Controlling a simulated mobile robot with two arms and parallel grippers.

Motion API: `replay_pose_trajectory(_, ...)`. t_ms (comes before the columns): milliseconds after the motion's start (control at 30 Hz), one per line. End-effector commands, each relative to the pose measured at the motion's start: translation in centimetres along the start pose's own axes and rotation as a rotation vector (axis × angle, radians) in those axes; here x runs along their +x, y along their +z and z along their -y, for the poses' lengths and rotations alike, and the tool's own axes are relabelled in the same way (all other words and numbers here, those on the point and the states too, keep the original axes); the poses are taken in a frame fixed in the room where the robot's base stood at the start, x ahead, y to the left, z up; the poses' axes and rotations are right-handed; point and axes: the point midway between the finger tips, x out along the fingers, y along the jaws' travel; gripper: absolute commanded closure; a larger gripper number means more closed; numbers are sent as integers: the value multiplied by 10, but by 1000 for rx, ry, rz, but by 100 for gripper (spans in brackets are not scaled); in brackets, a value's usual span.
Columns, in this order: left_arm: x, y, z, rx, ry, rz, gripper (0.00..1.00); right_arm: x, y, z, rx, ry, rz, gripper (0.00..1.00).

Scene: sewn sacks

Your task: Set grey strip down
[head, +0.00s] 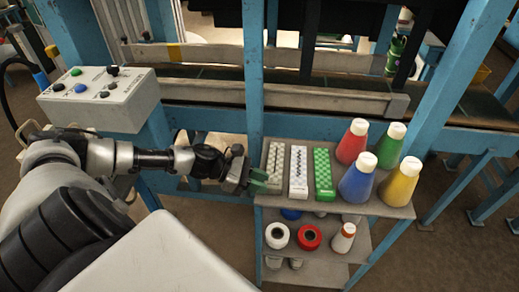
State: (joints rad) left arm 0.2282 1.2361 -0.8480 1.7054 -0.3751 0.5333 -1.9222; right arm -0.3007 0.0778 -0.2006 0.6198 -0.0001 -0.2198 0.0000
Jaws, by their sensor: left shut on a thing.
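The grey strip (275,164) is a narrow patterned piece at the left end of the top shelf (350,208), beside a white strip (298,172) and a green strip (322,173). My left gripper (260,182) reaches in from the left and is shut on the near end of the grey strip. I cannot tell whether the strip rests on the shelf or is held just above it. My right gripper is not in view.
Red (352,142), blue (357,180), green (388,146) and yellow (399,184) cones with pale tops stand right of the strips. White (277,236) and red (308,237) rolls lie on the lower shelf. A blue post (253,75) rises behind the shelf's left end.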

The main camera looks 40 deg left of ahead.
Motion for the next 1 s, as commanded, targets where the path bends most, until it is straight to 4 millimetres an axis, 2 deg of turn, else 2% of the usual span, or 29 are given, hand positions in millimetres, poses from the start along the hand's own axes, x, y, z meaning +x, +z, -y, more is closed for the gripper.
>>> replay_pose_trajectory(167,2,-4,0,-1,0,0,100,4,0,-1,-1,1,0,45)
replay_pose_trajectory(200,2,-4,0,-1,0,0,71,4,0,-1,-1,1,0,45)
replay_pose_trajectory(367,1,-3,0,-1,0,0,46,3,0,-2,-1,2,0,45)
replay_pose_trajectory(400,1,-3,0,-1,0,0,44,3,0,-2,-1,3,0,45)
replay_pose_trajectory(733,-4,-5,0,-2,0,-2,44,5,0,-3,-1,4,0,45)
replay_pose_trajectory(867,-21,-7,0,-3,1,-5,44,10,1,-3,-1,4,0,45)
replay_pose_trajectory(1000,-48,-7,1,-4,-1,-9,44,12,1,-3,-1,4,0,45)
